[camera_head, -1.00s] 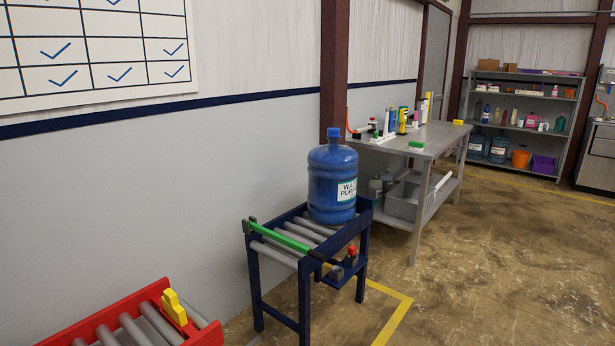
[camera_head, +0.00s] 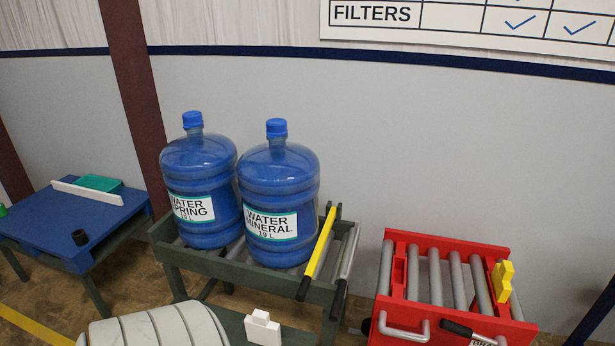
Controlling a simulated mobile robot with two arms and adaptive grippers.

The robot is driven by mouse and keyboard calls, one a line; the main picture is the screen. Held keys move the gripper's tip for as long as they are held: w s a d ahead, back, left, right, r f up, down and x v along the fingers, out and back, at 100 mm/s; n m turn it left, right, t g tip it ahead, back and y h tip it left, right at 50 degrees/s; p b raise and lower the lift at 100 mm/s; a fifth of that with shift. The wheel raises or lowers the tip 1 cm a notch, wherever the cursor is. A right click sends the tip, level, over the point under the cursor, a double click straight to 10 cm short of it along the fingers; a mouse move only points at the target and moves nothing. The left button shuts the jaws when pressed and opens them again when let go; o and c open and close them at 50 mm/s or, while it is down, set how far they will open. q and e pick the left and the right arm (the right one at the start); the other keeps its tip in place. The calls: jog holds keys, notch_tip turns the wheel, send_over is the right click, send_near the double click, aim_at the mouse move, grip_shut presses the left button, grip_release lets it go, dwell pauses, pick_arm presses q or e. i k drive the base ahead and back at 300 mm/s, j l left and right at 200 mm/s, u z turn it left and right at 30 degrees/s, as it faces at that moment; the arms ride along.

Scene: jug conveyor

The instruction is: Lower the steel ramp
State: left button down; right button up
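A narrow grey metal piece (camera_head: 349,250), which may be the steel ramp, stands steeply at the right end of a dark green roller stand (camera_head: 190,262). It has a dark handle-like lower end. A yellow bar (camera_head: 319,243) with a dark end lies beside it, between it and the jugs. Two blue water jugs stand upright on the green stand, the spring jug (camera_head: 199,180) on the left and the mineral jug (camera_head: 278,190) on the right. Neither gripper is in view.
A red roller frame (camera_head: 400,262) with a yellow piece (camera_head: 502,282) and a grey front handle (camera_head: 404,331) stands to the right, across a gap. A blue table (camera_head: 50,222) is at the left.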

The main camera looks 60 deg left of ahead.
aim_at(340, 294)
jog(key=u, duration=1.45)
